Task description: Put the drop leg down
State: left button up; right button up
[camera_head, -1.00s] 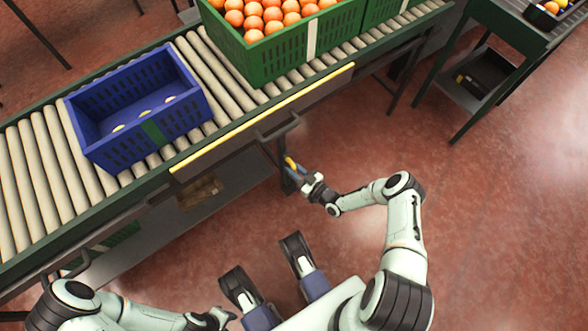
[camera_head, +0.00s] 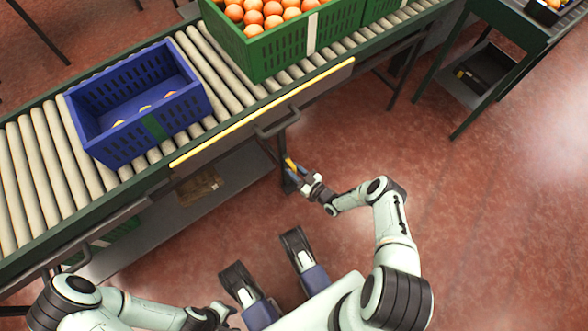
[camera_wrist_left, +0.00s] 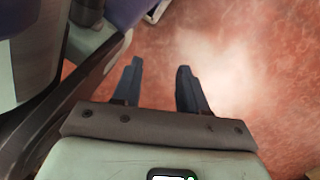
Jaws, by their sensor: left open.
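A dark leg (camera_head: 281,149) stands under the front edge of the roller conveyor, below a bar handle (camera_head: 278,123); I take it for the drop leg. My right gripper (camera_head: 291,170) is at its lower part, beside a small yellow piece (camera_head: 290,163). The fingers and that piece overlap, so I cannot tell whether they are shut on it. My left gripper (camera_head: 228,309) is low in the head view, away from the conveyor. In the left wrist view its two dark fingers (camera_wrist_left: 158,88) are apart with bare floor between them.
A blue crate (camera_head: 152,128) with a few oranges and a green crate (camera_head: 268,62) full of oranges stand on the conveyor rollers (camera_head: 40,165). A lower shelf (camera_head: 215,200) runs beneath. A separate table (camera_head: 505,20) stands at upper right. The red floor (camera_head: 480,220) at right is clear.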

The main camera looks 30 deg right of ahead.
jog(key=shift+o, duration=0.4)
pick_arm(q)
jog(key=w+r+t+p, duration=0.2)
jog(key=w+r+p, duration=0.1)
jog(key=w, duration=0.3)
jog(key=shift+d+r, duration=0.15)
jog(key=shift+d, duration=0.2)
pick_arm(e)
jog(key=v, duration=1.3)
jog(key=shift+s, duration=0.2)
